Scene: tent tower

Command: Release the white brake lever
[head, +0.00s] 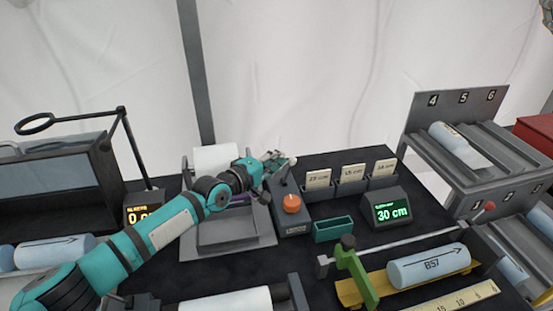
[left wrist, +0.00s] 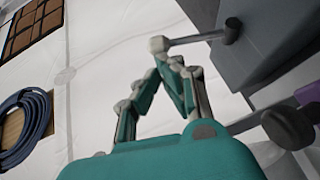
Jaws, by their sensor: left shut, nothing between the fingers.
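The white brake lever (head: 291,162) has a pale knob and stands at the back of a grey control box (head: 293,222) with an orange knob (head: 291,204). In the left wrist view the lever's white knob (left wrist: 158,44) sits on a thin grey rod coming from a dark pivot. My left gripper (head: 277,160) is beside the lever, just left of it in the head view. Its fingertips (left wrist: 168,62) are shut together with nothing between them, very near the knob; I cannot tell whether they touch it.
A grey roller stand (head: 236,240) lies under my left forearm. Several upright cards (head: 351,177), a green tray (head: 333,229) and a 30 cm display (head: 388,209) are right of the box. A blue roll marked B57 (head: 428,267) lies at front right. Slanted racks (head: 470,145) stand beyond.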

